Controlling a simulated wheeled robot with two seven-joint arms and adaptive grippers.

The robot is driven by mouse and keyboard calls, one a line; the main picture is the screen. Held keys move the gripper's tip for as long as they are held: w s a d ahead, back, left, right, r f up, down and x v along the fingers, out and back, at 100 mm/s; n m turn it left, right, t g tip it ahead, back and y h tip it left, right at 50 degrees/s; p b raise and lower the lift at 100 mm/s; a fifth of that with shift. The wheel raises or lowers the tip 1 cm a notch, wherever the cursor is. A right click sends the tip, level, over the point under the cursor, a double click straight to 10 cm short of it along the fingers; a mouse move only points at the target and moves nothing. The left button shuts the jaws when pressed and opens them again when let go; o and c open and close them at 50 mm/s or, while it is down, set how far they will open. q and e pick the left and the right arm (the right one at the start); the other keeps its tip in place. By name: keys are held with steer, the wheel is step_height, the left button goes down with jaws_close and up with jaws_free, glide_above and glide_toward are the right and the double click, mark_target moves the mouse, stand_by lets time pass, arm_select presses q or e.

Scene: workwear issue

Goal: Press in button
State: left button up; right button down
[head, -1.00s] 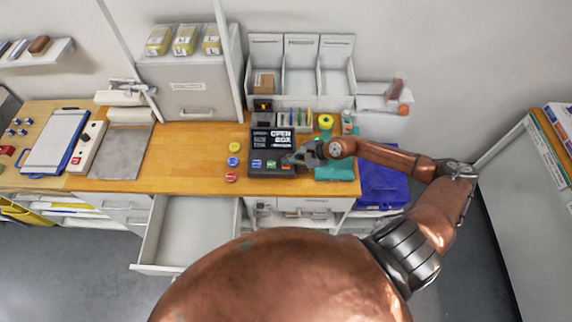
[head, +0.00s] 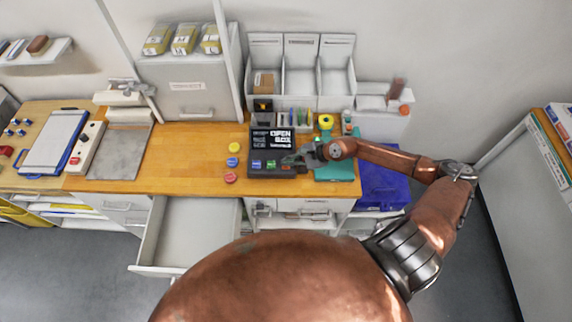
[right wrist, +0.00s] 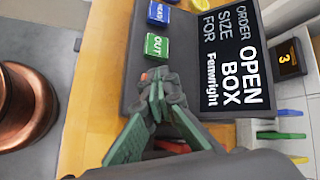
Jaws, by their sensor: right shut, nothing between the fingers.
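A black terminal (head: 258,172) stands on the wooden counter. Its dark screen (right wrist: 232,58) reads "OPEN BOX" and "ORDER SIZE FOR Fenwright" in the right wrist view. Along its front are a blue button (head: 256,163), a green button (head: 271,164) and a red button (head: 286,166). My right gripper (head: 299,158) is shut and empty over the terminal's right end. In the wrist view its fingertips (right wrist: 158,80) cover most of the red button; contact cannot be told. My left gripper is out of view.
Yellow, blue and red round pieces (head: 230,177) lie left of the terminal. An open, empty-looking drawer (head: 190,232) juts out below the counter.

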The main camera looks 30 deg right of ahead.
steer(key=shift+f+b, duration=0.3)
stand_by(0.6)
steer(key=shift+r+p, duration=0.55)
steer(key=shift+r, duration=0.4)
steer(key=shift+r+p, duration=1.45)
steer(key=shift+r, duration=1.1)
steer(key=shift+a, duration=0.1)
